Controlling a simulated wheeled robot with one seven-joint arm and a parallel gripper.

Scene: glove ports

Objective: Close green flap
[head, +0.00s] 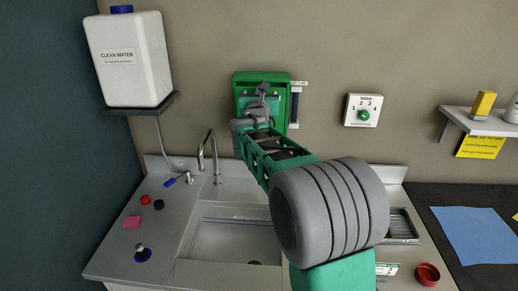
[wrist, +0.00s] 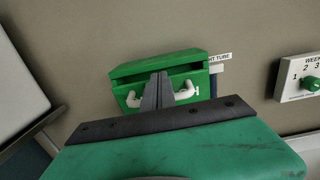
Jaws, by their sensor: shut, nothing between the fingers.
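A green box (head: 240,79) is fixed to the back wall above the sink. In the wrist view, its green front flap (wrist: 128,87) carries a white handle (wrist: 186,91). A dark gap runs along the flap's upper edge, below the box's top, so the flap stands partly open. My gripper (wrist: 160,76) is shut and empty, with its fingertips in front of the middle of the flap and handle. Part of the handle is hidden behind the fingers. I cannot tell whether they touch the flap. In the head view, my gripper (head: 263,88) covers much of the box.
A tube (head: 294,108) hangs right of the box, with a dial panel (head: 351,109) further right. A tap (head: 208,150) rises behind the sink (head: 210,250) at the left. A water tank (head: 128,75) stands on a shelf at the upper left.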

